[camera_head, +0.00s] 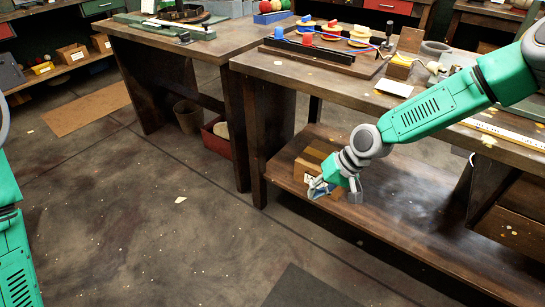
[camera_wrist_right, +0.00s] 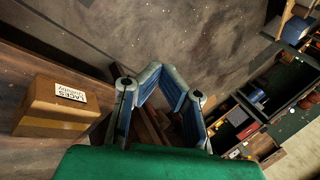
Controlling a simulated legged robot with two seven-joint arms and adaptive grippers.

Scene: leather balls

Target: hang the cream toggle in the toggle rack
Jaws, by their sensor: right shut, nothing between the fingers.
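My right gripper (camera_head: 322,188) is shut and empty. It hangs low in front of the bench, beside a cardboard box on the lower shelf. In the right wrist view its blue-padded fingers (camera_wrist_right: 161,78) have nothing between them. A dark rack-like bar (camera_head: 308,50) with a blue and a red piece stands on the near bench top; I cannot tell if it is the toggle rack. A small cream piece (camera_head: 434,67) lies on the bench at the right; I cannot tell if it is the toggle. My left gripper is out of view.
The workbench (camera_head: 255,65) has a lower shelf (camera_head: 410,220) holding a cardboard box (camera_head: 312,164), labelled LACES in the right wrist view (camera_wrist_right: 45,122). Red, blue and yellow pieces (camera_head: 335,32) crowd a tray on top. The floor at the left is mostly clear.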

